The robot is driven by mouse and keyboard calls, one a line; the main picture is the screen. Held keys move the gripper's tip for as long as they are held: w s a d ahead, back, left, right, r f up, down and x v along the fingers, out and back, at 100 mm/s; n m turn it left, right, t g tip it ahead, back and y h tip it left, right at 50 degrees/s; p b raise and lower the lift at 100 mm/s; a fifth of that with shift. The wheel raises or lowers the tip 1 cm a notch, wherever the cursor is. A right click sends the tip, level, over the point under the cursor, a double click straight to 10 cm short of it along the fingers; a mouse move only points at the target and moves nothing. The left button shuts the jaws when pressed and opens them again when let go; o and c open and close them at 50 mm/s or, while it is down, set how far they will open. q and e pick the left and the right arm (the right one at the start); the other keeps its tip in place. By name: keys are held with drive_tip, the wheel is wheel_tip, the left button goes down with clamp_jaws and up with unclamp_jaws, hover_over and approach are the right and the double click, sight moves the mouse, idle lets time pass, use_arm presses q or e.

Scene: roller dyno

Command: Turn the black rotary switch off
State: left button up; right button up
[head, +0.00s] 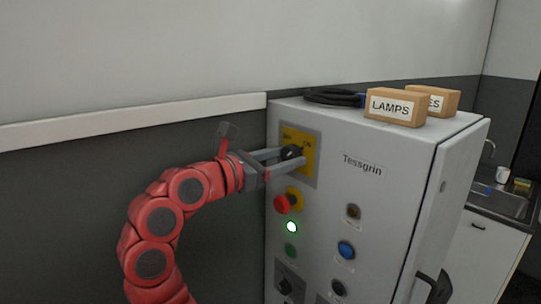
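The black rotary switch (291,152) sits on a yellow plate (309,157) at the upper left of the grey cabinet's front. The plate has small lettering at its upper left and upper right; the right one looks like ON. The switch's pointer seems to aim right, toward that side, but it is partly hidden.
A LAMPS box (393,107), another box (441,99) and a black cable coil (334,97) lie on the cabinet (385,190). A sink (500,203) is at right.

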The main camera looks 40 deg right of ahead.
clamp_jaws()
drive_tip(key=shift+f, duration=0.1)
